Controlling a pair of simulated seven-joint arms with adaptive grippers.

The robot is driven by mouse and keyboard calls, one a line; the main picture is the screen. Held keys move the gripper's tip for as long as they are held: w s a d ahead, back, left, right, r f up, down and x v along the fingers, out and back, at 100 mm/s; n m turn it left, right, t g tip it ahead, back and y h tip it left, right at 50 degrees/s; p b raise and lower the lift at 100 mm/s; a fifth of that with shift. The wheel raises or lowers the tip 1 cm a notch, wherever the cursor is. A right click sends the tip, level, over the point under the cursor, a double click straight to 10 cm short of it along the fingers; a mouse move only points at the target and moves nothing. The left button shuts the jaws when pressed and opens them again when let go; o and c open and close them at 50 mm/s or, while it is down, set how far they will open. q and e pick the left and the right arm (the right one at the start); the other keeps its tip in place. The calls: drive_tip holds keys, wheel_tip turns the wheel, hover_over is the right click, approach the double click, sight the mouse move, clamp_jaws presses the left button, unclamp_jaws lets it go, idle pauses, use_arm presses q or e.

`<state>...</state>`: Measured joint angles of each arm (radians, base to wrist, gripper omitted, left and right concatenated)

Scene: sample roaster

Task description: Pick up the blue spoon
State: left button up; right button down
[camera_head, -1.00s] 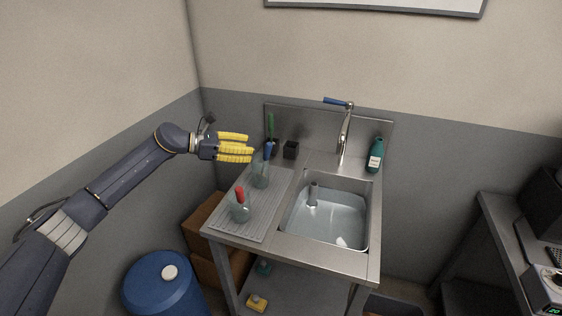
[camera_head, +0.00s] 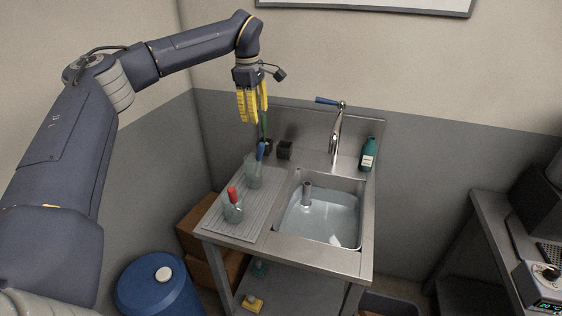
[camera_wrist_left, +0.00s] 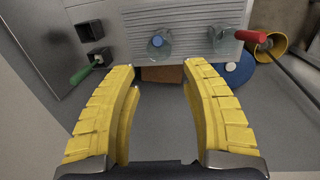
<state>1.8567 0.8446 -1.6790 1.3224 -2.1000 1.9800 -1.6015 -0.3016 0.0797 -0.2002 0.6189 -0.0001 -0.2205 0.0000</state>
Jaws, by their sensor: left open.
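The blue spoon shows as a blue handle (camera_head: 261,151) standing up out of a clear glass (camera_head: 253,174) on the ribbed drainboard; its lower part is hard to make out. In the left wrist view the blue handle (camera_wrist_left: 157,41) is seen from above, inside the glass, just beyond and between the fingertips. My left gripper (camera_head: 252,120) points down with its yellow fingers, above the blue handle in the head view. It is open and empty, apart from the spoon. My right gripper is in no view.
A red-handled tool (camera_head: 232,194) stands in a nearer glass (camera_head: 233,212). A green handle (camera_wrist_left: 80,75) leans from a black holder, beside another black holder (camera_head: 285,150). The water-filled sink (camera_head: 320,215), tap (camera_head: 336,135) and teal bottle (camera_head: 368,155) lie to the right.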

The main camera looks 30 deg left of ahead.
use_arm(q)
hover_over(260, 161)
drive_tip(key=f, duration=1)
drive_tip(key=shift+s+a+f, duration=0.1)
drive_tip(key=shift+s+f, duration=0.15)
drive_tip(key=shift+w+f, duration=0.15)
drive_tip(key=shift+f, duration=0.9)
drive_tip(key=shift+w+f, duration=0.2)
drive_tip(key=shift+f, duration=0.8)
drive_tip(key=shift+w+f, duration=0.15)
drive_tip(key=shift+f, duration=0.9)
drive_tip(key=shift+o, duration=0.3)
clamp_jaws()
